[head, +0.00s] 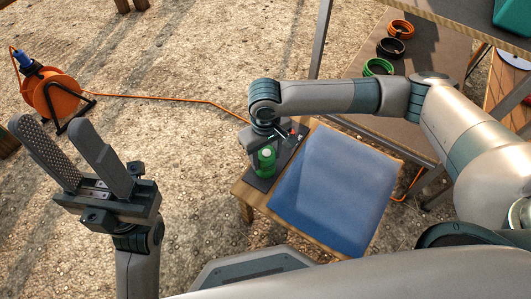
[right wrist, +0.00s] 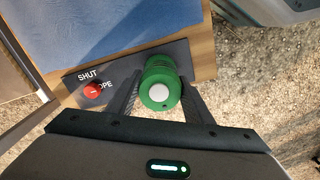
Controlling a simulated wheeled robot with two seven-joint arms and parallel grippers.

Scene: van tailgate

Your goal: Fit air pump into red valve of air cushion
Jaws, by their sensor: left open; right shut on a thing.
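The blue air cushion (head: 335,190) lies flat on a small wooden table. Along its left edge runs a dark panel (head: 262,184). My right gripper (head: 264,150) is shut on the green air pump (right wrist: 160,88), a short cylinder with a pale round top. The pump is over the panel, to the right of the red valve in the right wrist view; its lower end is hidden. My left gripper (head: 52,124) is open and empty, away from the table.
An orange cable reel (head: 52,92) stands on the gravel at the left, its cable running toward the table. Orange, black and green coils (head: 378,67) lie on a dark surface behind. Gravel between my left gripper and the table is clear.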

